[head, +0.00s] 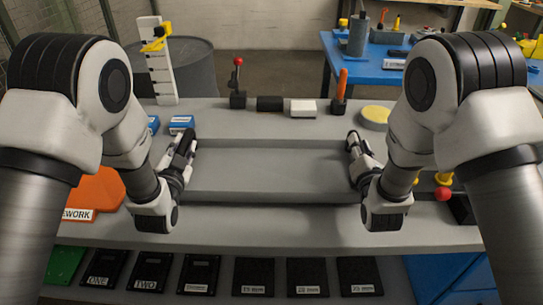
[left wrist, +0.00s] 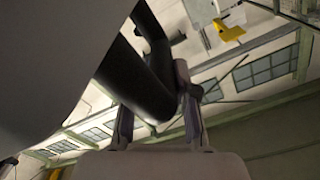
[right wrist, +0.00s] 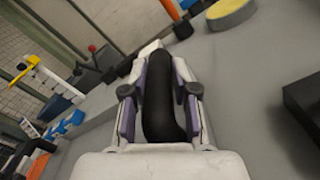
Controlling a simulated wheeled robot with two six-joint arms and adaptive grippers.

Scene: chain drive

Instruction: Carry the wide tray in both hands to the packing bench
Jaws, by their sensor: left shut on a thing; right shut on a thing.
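The wide grey tray (head: 270,197) lies level in the middle of the head view, over the grey table. A dark band runs under its front edge; I cannot tell whether it touches the table. My left gripper (head: 187,158) is at its left end, shut on a black handle (left wrist: 150,85). My right gripper (head: 358,150) is at its right end, shut on the other black handle (right wrist: 163,100), which shows between the fingers in the right wrist view. The packing bench is not clearly identifiable.
The grey table (head: 270,225) holds a red-knobbed lever (head: 237,88), a white block (head: 303,108), an orange-handled tool (head: 341,85) and a yellow disc (head: 375,116) behind the tray. An orange piece (head: 95,190) lies left. Several black labelled plates line the front. A blue table (head: 375,70) stands back right.

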